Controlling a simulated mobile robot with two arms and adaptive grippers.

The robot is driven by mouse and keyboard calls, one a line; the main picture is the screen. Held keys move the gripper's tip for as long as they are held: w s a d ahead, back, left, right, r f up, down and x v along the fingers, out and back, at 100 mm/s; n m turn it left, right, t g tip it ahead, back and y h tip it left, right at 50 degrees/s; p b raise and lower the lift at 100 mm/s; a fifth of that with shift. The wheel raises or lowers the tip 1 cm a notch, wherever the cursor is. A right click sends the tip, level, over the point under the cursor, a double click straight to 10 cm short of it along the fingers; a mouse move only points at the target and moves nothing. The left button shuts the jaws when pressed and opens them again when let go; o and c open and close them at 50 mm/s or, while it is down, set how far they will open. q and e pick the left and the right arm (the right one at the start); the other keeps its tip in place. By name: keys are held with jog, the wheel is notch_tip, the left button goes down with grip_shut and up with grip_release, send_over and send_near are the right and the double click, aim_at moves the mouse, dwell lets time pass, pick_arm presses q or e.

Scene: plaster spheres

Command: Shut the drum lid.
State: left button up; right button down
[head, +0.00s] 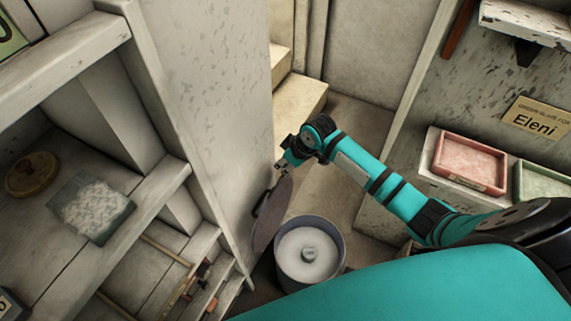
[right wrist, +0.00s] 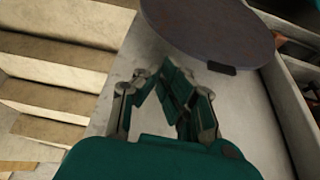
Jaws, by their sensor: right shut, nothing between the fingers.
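The drum (head: 339,262) is a grey round bin on the floor, open at the top, with pale contents and a small round knob-like thing in the middle. Its dark disc-shaped lid (head: 272,214) stands steeply raised at the drum's left side, beside the cabinet wall. The lid also shows in the right wrist view (right wrist: 210,32), with a small dark tab on its edge. My right gripper (head: 284,172) is shut and empty, just above the lid's upper edge. In the right wrist view its fingers (right wrist: 172,80) come together below the lid, apart from it in the picture. My left gripper is not seen.
Pale steps (head: 298,101) rise behind my right gripper. A tall speckled cabinet side (head: 215,90) stands close on the left, with shelves beyond it. On the right, a bench holds a pink tray (head: 470,162), a green tray (head: 545,182) and an Eleni sign (head: 538,121).

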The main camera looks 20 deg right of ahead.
jog(key=x, duration=0.6)
jog(key=shift+b, duration=0.45)
jog(key=shift+f, duration=0.1)
